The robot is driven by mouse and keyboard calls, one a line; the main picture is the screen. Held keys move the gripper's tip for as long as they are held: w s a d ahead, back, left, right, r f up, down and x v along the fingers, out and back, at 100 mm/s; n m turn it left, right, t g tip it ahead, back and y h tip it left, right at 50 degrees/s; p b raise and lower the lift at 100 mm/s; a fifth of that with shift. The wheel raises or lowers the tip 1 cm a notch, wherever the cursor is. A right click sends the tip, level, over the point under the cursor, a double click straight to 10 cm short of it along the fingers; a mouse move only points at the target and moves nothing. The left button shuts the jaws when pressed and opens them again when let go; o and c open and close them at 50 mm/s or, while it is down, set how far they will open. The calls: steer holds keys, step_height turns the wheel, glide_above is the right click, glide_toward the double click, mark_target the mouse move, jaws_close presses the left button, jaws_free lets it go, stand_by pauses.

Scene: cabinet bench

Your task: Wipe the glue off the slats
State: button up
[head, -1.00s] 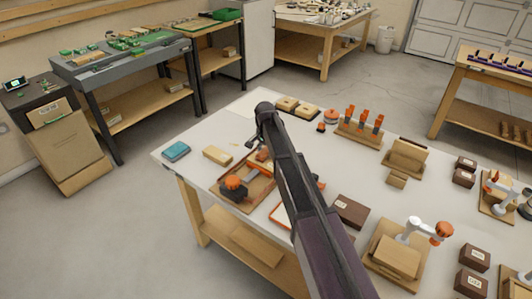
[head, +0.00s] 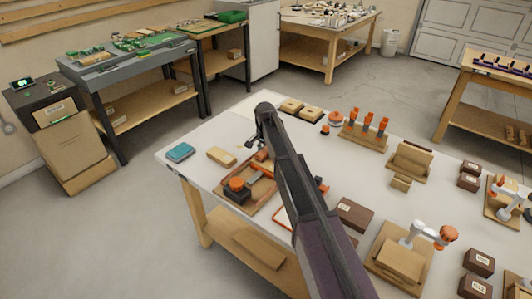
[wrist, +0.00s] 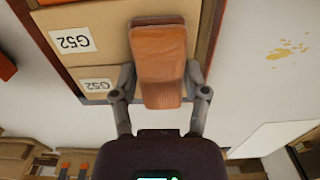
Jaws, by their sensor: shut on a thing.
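My gripper (wrist: 160,82) is shut on a reddish-brown wooden block (wrist: 160,45), with one finger on each long side in the wrist view. Beneath and behind the block lie tan slats (wrist: 85,45) marked G52, inside a dark wooden frame. A yellowish glue-like smear (wrist: 287,51) shows on the pale tabletop to the right of the frame. I cannot tell whether glue lies on the slats. In the head view the frame, a wooden tray (head: 262,193), is partly hidden by my arm. Whether the block touches the slats cannot be told.
A blue pad (head: 180,152) and a tan block (head: 221,156) lie at the bench's left.

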steer(key=shift+w+a, duration=0.6)
steer(key=shift+a, duration=0.25)
steer(key=shift+s+d, duration=0.1)
steer(key=shift+s+d, duration=0.6)
steer(key=shift+d, duration=0.3)
steer(key=shift+s+d, duration=0.1)
steer(key=shift+d, duration=0.05)
steer(key=shift+s+d, duration=0.45)
steer(key=shift+d, duration=0.25)
steer(key=shift+s+d, duration=0.1)
steer(key=shift+d, duration=0.05)
stand_by(0.3)
steer(key=shift+s+d, duration=0.5)
steer(key=shift+d, duration=0.25)
steer(key=shift+s+d, duration=0.1)
steer(key=shift+s+d, duration=0.45)
steer(key=shift+d, duration=0.25)
